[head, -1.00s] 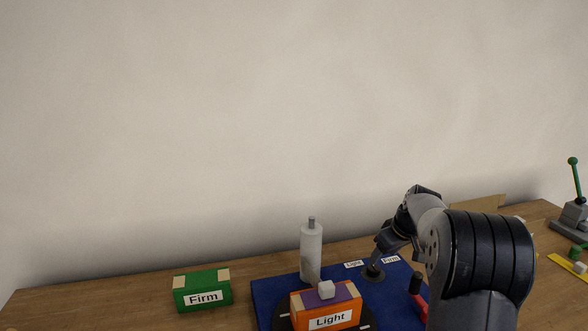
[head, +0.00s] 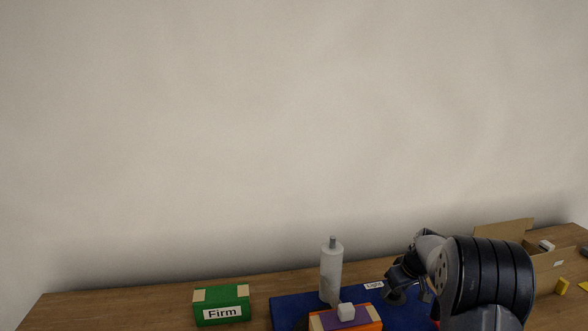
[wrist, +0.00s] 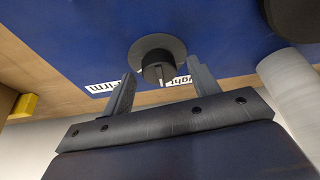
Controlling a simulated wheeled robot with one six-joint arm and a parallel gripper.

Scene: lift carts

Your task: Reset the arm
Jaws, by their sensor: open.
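My gripper (wrist: 160,68) is open in the wrist view, with nothing held between its two fingers. A dark round knob on a disc base (wrist: 157,58) stands on the blue mat (wrist: 70,35) just beyond the fingertips. I cannot tell whether the fingers touch it. In the head view my arm (head: 485,272) reaches down over the right part of the mat, and the fingers are hard to make out there.
An orange block (head: 368,327) with a purple top bears a small white cube (head: 346,310). A grey cylinder (head: 331,270) stands behind it. A green "Firm" block (head: 221,306) is at left. A cardboard box (head: 548,260) stands at right. The wooden table's left end is clear.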

